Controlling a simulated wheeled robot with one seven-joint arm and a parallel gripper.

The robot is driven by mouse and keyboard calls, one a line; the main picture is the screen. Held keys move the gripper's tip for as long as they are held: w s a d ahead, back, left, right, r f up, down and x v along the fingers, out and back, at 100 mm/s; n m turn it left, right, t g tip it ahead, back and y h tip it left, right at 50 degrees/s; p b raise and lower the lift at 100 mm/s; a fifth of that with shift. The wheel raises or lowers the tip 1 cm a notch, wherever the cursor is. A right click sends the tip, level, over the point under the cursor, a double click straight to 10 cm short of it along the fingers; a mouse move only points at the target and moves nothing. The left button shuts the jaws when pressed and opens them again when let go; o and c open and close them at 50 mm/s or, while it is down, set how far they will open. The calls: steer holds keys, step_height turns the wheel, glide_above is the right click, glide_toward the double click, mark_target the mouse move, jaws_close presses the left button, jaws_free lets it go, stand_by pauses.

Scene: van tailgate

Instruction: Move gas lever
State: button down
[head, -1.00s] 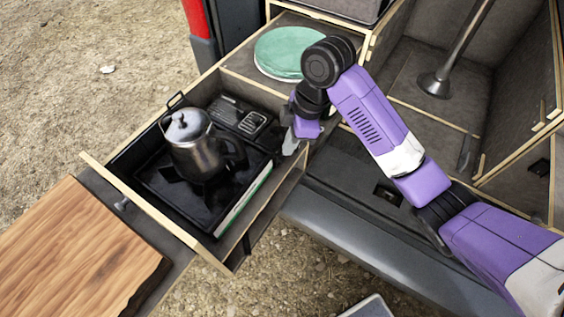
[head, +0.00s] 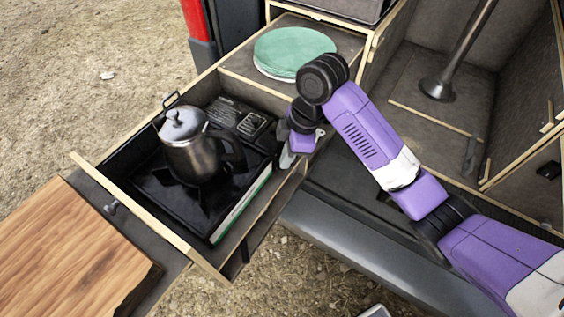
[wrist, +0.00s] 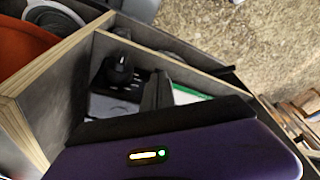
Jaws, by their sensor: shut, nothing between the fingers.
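A black gas stove (head: 158,192) sits in the pulled-out drawer, with its control end toward the back right. A dark metal kettle (head: 196,158) stands on its burner. In the wrist view a black knob (wrist: 120,68) stands up from a panel with pale markings. I cannot tell a separate gas lever in either view. My gripper (head: 286,159) is shut and empty, pointing down at the drawer's right side beside the stove's control end. In the wrist view its dark fingers (wrist: 158,92) are just right of the knob. I cannot tell whether they touch anything.
Green plates (head: 293,48) are stacked on the surface behind the stove. The drawer's wooden rim (head: 150,220) surrounds the stove. A wooden board (head: 75,250) lies at the front left. The van's bumper (head: 350,248) runs below my arm.

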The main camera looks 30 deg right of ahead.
steer(key=d, duration=0.1)
steer(key=s+d+r+p, duration=0.1)
steer(key=d, duration=0.1)
steer(key=shift+r, duration=0.15)
steer(key=p+v, duration=0.1)
steer(key=v, duration=0.6)
steer(key=shift+r, duration=0.4)
stand_by(0.5)
